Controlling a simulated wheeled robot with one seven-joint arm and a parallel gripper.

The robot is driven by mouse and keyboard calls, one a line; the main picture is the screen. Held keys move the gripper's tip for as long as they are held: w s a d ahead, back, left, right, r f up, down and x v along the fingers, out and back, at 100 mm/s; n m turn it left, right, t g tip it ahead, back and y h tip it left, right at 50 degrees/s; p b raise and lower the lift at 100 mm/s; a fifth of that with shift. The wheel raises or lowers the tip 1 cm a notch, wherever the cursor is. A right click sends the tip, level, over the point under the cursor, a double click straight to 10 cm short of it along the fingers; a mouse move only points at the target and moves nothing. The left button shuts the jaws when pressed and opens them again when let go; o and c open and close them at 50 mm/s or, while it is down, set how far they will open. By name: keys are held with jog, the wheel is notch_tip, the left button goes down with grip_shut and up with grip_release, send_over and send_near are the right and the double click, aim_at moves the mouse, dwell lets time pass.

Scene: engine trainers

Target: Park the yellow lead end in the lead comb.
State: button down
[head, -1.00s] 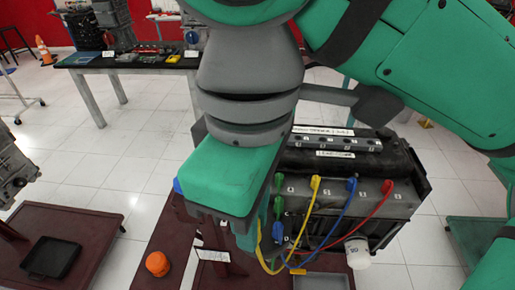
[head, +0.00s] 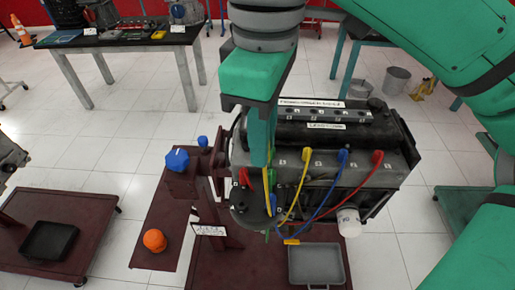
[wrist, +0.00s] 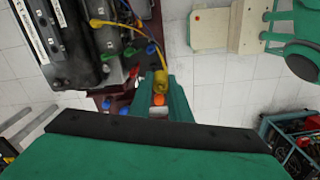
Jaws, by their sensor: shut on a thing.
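My gripper (head: 262,165) is shut on the yellow lead end (wrist: 161,82), in front of the engine's left end. In the wrist view, my gripper (wrist: 163,92) has the yellow end between its fingertips. The yellow lead (head: 268,190) hangs from the fingers in the head view; its other end is at the engine's side, by the number 2. The lead comb (head: 345,115) appears to be the grey, numbered strip on top of the engine (head: 375,148), with a white "lead comb" label (head: 327,126) below it. My gripper is left of and apart from the strip.
A blue lead (head: 325,205) and a red lead (head: 368,185) loop down the engine's side. A white cylinder (head: 348,221) sticks out at the lower right. A blue knob (head: 177,160) and an orange knob (head: 154,240) are left. A grey tray (head: 316,265) lies in front.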

jog(key=w+d, duration=0.3)
jog(key=w, duration=1)
jog(key=w+d, duration=0.3)
jog(key=w, duration=1)
jog(key=shift+w+d, duration=0.15)
jog(key=shift+w, duration=0.25)
dwell(0.4)
jog(key=shift+f, duration=0.1)
jog(key=shift+f, duration=2.15)
jog(key=shift+f, duration=0.15)
jog(key=shift+f, duration=2.55)
jog(key=shift+f, duration=0.45)
